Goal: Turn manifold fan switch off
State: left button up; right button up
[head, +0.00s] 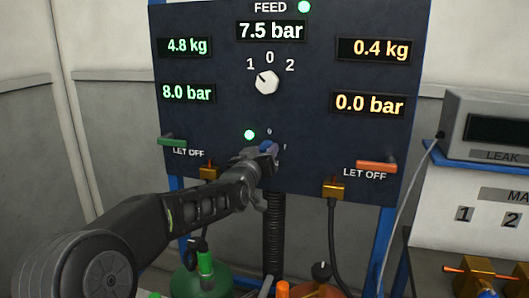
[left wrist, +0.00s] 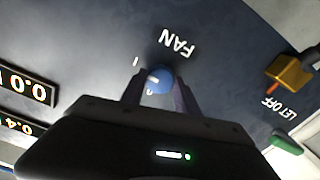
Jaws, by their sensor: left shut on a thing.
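The fan switch is a small round blue knob (head: 268,146) low in the middle of the dark panel. In the left wrist view the knob (left wrist: 158,80) shows a short white mark, beside the label FAN and small position marks. Which position the mark points to, I cannot tell for sure. My left gripper (head: 263,154) reaches up from the lower left to the panel and hides part of the knob. In the left wrist view its two fingers (left wrist: 157,92) are on either side of the knob, shut on it. My right gripper is not in view.
A green lamp (head: 249,134) is lit beside the fan switch. A white selector knob (head: 267,83) sits above. A green lever (head: 172,141) and an orange lever (head: 376,166) stick out at the sides. A grey leak box (head: 488,125) stands at the right.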

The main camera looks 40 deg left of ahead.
pick_arm(q)
grip_shut()
jog(key=shift+f+n+b, duration=0.15)
jog(key=shift+n+b, duration=0.55)
jog(key=shift+b, duration=0.5)
jog(key=n+b, duration=0.5)
jog(key=shift+n, duration=0.4)
jog(key=n+b, duration=0.2)
jog(key=n, duration=0.2)
jog(key=shift+n, duration=0.3)
jog(key=n+b, duration=0.1)
jog(key=n, duration=0.5)
